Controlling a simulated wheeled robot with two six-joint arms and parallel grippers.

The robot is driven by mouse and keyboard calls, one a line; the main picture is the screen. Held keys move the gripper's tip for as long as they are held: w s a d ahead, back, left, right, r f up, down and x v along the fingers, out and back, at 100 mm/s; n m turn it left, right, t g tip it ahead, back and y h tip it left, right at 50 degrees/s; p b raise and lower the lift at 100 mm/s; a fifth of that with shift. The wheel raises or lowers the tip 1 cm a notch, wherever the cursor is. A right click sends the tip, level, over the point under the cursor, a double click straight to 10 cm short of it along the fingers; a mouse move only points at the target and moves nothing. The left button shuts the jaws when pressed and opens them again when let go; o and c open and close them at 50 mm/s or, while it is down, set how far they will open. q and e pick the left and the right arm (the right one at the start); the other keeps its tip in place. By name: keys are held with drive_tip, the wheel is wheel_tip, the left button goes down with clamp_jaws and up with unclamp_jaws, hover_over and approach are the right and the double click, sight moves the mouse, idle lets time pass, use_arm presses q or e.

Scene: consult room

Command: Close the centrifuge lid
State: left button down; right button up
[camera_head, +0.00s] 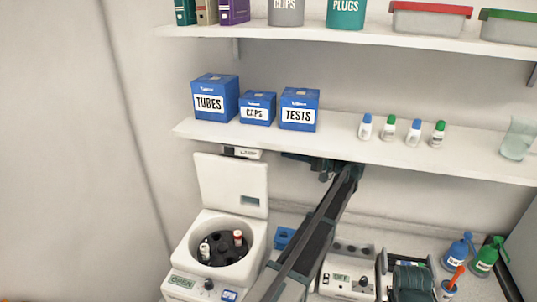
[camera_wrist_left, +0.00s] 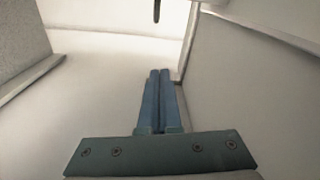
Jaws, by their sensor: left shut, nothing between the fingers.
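The white centrifuge (camera_head: 205,270) stands at the lower left of the head view, its display reading OPEN. Its lid (camera_head: 232,186) stands upright at the back of the machine. The round bowl is uncovered and holds a dark rotor (camera_head: 225,250) with red-capped and white tubes. My left arm reaches up past the centrifuge's right side. My left gripper (camera_head: 288,155) is under the lower shelf, right of the lid's top edge and apart from it, pointing left. In the left wrist view its two blue fingers (camera_wrist_left: 160,75) are shut together and empty, beside a pale panel.
The lower shelf (camera_head: 350,150) hangs just above my gripper, with blue boxes (camera_head: 215,100) and small bottles on it. A white device (camera_head: 350,278) reading OFF stands right of my arm. Blue and green bottles (camera_head: 485,258) stand further right. The wall is close behind.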

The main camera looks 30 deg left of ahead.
use_arm(q)
drive_tip(key=s+a, duration=0.6)
drive_tip(key=a, duration=0.3)
drive_tip(key=shift+a+f+b, duration=0.2)
drive_tip(key=shift+f+b, duration=0.15)
drive_tip(key=shift+f, duration=0.05)
drive_tip(key=shift+s+a, duration=0.1)
drive_tip(key=shift+a, duration=0.05)
